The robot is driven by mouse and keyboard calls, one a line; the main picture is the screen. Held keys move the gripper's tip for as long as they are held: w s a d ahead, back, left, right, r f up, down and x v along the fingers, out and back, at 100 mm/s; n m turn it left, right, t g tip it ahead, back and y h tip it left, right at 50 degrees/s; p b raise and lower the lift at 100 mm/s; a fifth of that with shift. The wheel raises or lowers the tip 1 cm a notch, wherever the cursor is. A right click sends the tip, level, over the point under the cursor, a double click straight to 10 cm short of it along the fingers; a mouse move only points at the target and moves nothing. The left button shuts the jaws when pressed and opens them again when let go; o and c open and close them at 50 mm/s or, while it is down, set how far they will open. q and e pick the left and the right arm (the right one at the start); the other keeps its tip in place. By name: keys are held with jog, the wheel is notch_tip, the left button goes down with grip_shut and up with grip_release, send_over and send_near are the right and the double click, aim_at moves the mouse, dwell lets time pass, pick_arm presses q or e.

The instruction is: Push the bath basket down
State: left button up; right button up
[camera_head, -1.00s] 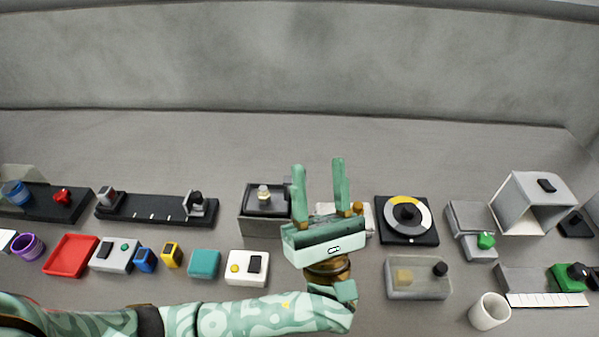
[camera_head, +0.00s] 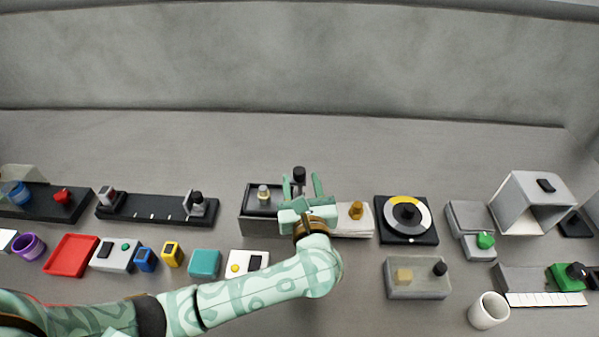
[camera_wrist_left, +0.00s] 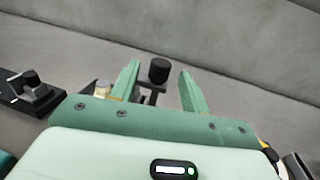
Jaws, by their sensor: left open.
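The bath basket appears to be the dark grey open box (camera_head: 256,222) left of centre in the head view, with a small pale-capped item (camera_head: 263,192) in it. A black knob (camera_head: 299,173) on a post stands at its right side; the same knob shows in the left wrist view (camera_wrist_left: 159,70). My left gripper (camera_head: 302,180) is open and empty, its fingers pointing away from me. In the left wrist view the knob lies between the two fingers, beyond or level with their tips; contact cannot be told. The gripper hides the box's right side. My right gripper is not in view.
A black slide rail (camera_head: 160,209) lies left. A white switch box (camera_head: 240,262) is in front. The bench behind is clear.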

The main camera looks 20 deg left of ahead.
aim_at(300, 194)
pick_arm(q)
jog(key=shift+x, duration=1.75)
grip_shut()
notch_tip(300, 194, down, 7)
jog(key=b, duration=0.6)
jog(key=shift+s+b, duration=0.1)
jog(key=shift+b, duration=0.2)
jog(key=shift+r, duration=0.1)
grip_release()
